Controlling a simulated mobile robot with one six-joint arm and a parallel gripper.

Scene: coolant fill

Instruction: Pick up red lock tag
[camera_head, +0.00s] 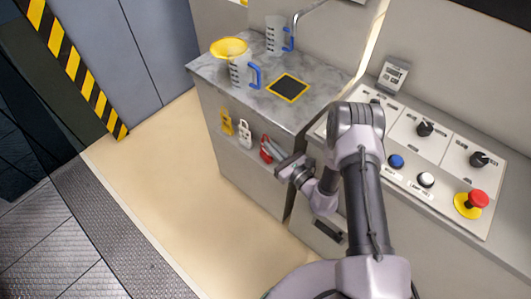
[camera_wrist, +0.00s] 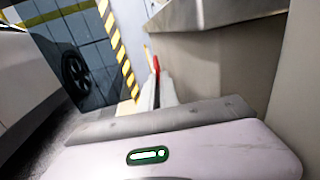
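The red lock tag (camera_head: 266,149) hangs upright on the front face of the grey counter, right of a white tag and a yellow tag. My gripper (camera_head: 274,147) is at its right side, with the fingertips very close to it and partly overlapping it in the head view. In the wrist view, a thin red strip of the tag (camera_wrist: 156,65) shows at the tips of my gripper (camera_wrist: 157,80). Whether the fingers touch or enclose the tag cannot be told.
The white tag (camera_head: 244,133) and yellow tag (camera_head: 227,122) hang close by on the left. Above, the counter (camera_head: 210,69) holds a yellow funnel (camera_head: 229,47), clear jugs with blue handles and a black pad (camera_head: 288,87). A control panel is on the right. The floor in front is clear.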

